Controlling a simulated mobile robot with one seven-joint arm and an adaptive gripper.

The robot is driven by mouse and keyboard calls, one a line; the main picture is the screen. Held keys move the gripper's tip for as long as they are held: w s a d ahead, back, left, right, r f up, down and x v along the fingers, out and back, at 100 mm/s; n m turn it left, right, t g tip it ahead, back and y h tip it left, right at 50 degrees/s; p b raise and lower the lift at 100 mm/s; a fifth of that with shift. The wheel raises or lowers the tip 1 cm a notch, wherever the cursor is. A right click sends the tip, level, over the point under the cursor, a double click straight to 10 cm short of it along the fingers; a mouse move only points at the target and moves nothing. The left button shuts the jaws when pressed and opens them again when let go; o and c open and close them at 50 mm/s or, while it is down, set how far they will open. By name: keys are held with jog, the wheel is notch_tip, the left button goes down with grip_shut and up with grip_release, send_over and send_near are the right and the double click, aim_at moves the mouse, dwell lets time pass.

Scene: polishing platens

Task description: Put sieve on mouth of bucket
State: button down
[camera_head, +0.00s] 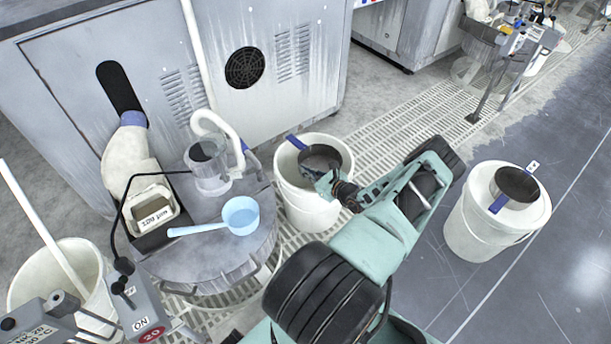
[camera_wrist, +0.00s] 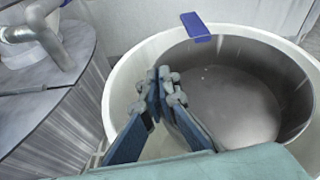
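The sieve (camera_head: 320,160) is a dark round pan with blue tabs. It sits over the mouth of the white bucket (camera_head: 308,212), toward the right of the opening. In the wrist view, the sieve (camera_wrist: 232,105) fills the right of the bucket mouth, leaving a gap inside the rim at left. Its far blue tab (camera_wrist: 195,27) lies over the far bucket rim (camera_wrist: 150,58). My gripper (camera_head: 322,182) is at the sieve's near side. In the wrist view, the fingertips (camera_wrist: 165,88) are close together at the sieve's left wall, seemingly pinching it. The near tab is hidden.
A round metal table (camera_head: 215,262) at left holds a blue ladle (camera_head: 240,216) and a clear pot (camera_head: 207,170). A grey cabinet (camera_head: 225,110) stands close behind the bucket.

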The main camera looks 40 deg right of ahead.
jog(key=shift+f, duration=0.7)
jog(key=shift+f, duration=0.15)
jog(key=c, duration=2.2)
grip_release()
jog(key=shift+o, duration=0.2)
jog(key=shift+s+r, duration=0.15)
jog(key=shift+r, duration=0.1)
jog(key=p+v, duration=0.3)
jog(key=v, duration=0.8)
jog(key=shift+s, duration=0.35)
